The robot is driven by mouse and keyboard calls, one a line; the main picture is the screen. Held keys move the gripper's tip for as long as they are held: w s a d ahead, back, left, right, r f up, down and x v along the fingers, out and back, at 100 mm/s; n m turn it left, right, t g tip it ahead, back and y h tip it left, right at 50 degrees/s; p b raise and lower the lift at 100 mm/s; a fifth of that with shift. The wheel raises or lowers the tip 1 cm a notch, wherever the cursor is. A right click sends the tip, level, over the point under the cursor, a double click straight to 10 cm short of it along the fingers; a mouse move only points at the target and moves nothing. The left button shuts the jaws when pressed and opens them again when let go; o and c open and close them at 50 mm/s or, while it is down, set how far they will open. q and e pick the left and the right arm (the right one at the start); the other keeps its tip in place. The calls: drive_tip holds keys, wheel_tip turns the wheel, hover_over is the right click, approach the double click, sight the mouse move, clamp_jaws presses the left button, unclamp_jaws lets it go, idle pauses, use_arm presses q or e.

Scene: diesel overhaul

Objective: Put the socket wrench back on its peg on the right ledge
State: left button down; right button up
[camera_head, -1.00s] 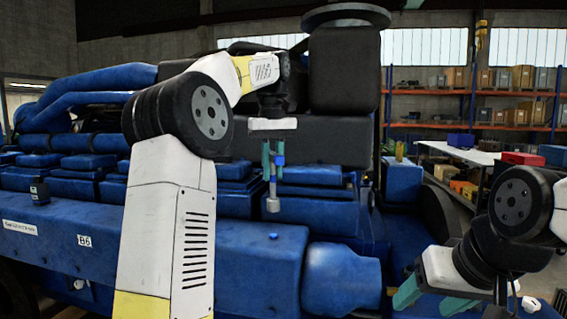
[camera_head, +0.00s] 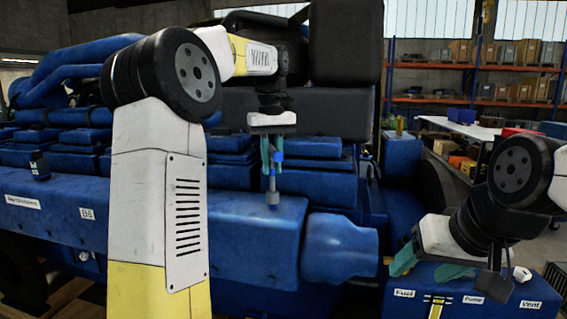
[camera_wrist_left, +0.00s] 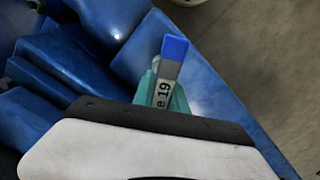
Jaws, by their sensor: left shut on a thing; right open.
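The socket wrench, with a blue handle and a grey socket end (camera_head: 272,198), hangs roughly upright from my left gripper (camera_head: 271,160). The teal fingers are shut on its handle in front of the blue engine block. In the left wrist view the blue handle end (camera_wrist_left: 174,48) and a label ending in "e 19" show between the fingers (camera_wrist_left: 161,92). My right gripper (camera_head: 428,268) is open and empty at the lower right. It is above a blue ledge (camera_head: 400,303) labelled Fuel, Pump and Vent. I cannot make out the wrench's peg.
The blue engine (camera_head: 250,235) fills the left and middle, with a rounded blue end (camera_head: 340,252) between my grippers. A small white part (camera_head: 521,273) and a yellow-marked part (camera_head: 436,307) are at the ledge. Shelves (camera_head: 470,68) stand far behind.

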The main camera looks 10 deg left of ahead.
sight(272, 147)
use_arm(q)
drive_tip(key=shift+f, duration=0.15)
idle(0.3)
drive_tip(key=shift+f, duration=0.65)
drive_tip(key=c, duration=0.7)
unclamp_jaws()
drive_tip(key=shift+f, duration=0.1)
drive_tip(key=shift+r, duration=4.5)
